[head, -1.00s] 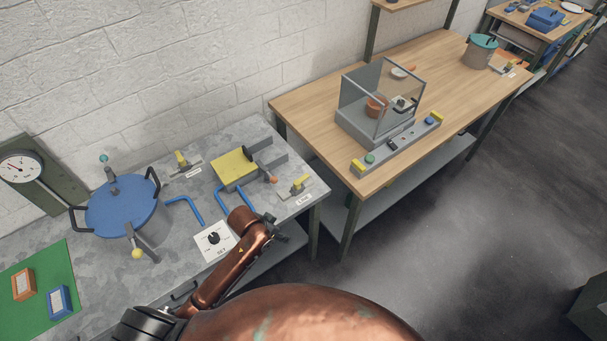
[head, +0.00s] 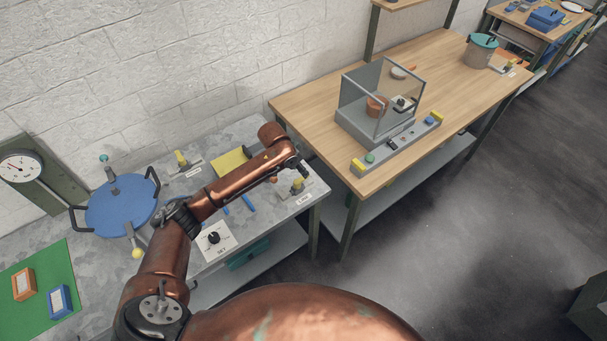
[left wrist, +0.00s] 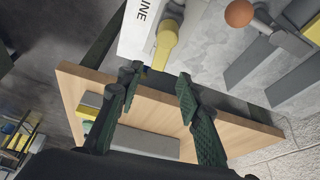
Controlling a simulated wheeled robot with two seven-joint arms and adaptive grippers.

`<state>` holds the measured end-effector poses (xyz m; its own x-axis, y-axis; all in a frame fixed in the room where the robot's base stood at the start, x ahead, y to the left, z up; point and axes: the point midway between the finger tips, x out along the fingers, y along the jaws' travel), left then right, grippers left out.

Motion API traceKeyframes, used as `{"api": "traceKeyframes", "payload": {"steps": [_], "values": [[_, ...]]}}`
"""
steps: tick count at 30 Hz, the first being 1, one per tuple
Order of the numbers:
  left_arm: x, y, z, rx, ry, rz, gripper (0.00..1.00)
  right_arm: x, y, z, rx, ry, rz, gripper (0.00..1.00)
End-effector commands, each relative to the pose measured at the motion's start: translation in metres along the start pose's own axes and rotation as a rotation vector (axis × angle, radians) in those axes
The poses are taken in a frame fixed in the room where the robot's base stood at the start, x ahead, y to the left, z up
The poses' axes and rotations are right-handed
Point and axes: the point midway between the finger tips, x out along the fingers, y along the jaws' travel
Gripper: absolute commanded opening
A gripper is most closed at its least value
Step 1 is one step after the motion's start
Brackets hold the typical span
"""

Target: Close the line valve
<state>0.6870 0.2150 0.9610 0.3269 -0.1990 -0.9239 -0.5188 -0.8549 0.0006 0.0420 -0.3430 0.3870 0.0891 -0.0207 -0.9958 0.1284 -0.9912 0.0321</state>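The line valve (head: 298,185) has a yellow handle and sits on a white labelled plate at the right end of the grey bench. In the left wrist view its yellow handle (left wrist: 166,42) is just beyond the fingertips, beside printed letters that are partly cut off. My left gripper (left wrist: 158,80) is open, with a gap between its two dark fingers and nothing held. In the head view my left gripper (head: 303,170) is small and dark, close above the valve. Whether it touches the handle cannot be told. My right gripper is not in view.
A second yellow-handled valve (head: 182,160), a blue-lidded pot (head: 120,208) and a dial plate (head: 214,240) stand on the bench. My arm partly hides a yellow block (head: 231,160). A wooden table (head: 440,120) with a glass-walled box stands right, across a gap.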

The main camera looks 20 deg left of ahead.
Motion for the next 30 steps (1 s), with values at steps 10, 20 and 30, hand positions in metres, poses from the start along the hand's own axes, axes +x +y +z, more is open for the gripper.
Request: {"api": "traceKeyframes", "payload": {"steps": [10,20,30], "values": [[0.048,0.001,0.000,0.000,0.000,0.000,0.33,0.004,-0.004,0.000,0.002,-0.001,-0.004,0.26],[0.054,0.000,0.001,0.001,0.000,-0.001,0.33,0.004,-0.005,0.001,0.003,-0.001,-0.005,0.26],[0.054,0.000,0.001,0.001,0.000,-0.001,0.13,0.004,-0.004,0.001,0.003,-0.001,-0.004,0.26]]}}
